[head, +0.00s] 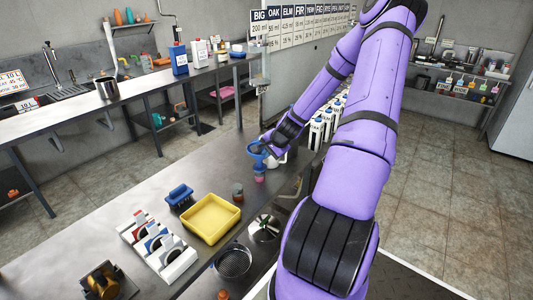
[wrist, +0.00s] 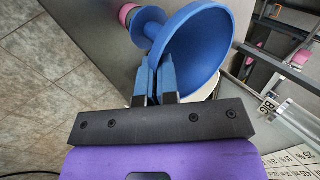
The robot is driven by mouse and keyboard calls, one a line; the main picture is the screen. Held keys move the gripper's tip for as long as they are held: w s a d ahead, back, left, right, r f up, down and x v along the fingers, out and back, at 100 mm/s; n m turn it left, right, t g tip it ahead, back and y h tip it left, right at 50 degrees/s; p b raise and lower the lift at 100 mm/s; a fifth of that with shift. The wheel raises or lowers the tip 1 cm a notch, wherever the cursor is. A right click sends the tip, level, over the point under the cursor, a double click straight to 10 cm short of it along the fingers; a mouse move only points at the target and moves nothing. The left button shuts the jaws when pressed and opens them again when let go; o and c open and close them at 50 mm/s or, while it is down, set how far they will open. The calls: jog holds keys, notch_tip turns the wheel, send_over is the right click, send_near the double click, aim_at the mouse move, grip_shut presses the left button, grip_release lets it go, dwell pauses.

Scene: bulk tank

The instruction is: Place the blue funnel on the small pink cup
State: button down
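The blue funnel (head: 256,147) is tilted little or not at all, with its wide mouth up, at the far end of the near bench. It fills the upper middle of the wrist view (wrist: 205,45). My gripper (wrist: 158,62) has its two blue-tipped fingers close together on the side of the funnel. The small pink cup (head: 259,179) stands on the bench right below the funnel's spout, and part of it shows in the wrist view (wrist: 127,14). The spout is in line with the cup; I cannot tell whether the funnel rests on it or hangs just above.
A small grey-brown jar (head: 238,192) stands left of the cup. A yellow tray (head: 211,218) and a blue rack (head: 179,195) lie nearer. A white round object (head: 276,157) is behind the funnel. White bottles (head: 318,132) stand on the right.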

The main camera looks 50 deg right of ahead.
jog(key=c, duration=1.4)
grip_release()
jog(key=shift+f, duration=0.1)
jog(key=v, duration=1.2)
jog(key=a+r+n+g+h, duration=0.1)
jog(key=a+r+n+g, duration=0.1)
jog(key=a+r+n, duration=0.75)
jog(key=a+r+n+g, duration=0.15)
jog(key=a+r, duration=0.45)
jog(key=a, duration=0.8)
jog(key=s+a+r+n, duration=0.2)
jog(key=s+a+r, duration=0.1)
jog(key=s+a, duration=0.1)
jog(key=s+a+r+n+t, duration=0.1)
jog(key=s+a+r+n, duration=0.1)
jog(key=s, duration=0.4)
jog(key=s+a+r+n+t+y, duration=0.1)
jog(key=s+a+r+n, duration=0.2)
jog(key=s+a+r, duration=0.2)
jog(key=shift+a+r, duration=0.3)
jog(key=shift+r, duration=0.1)
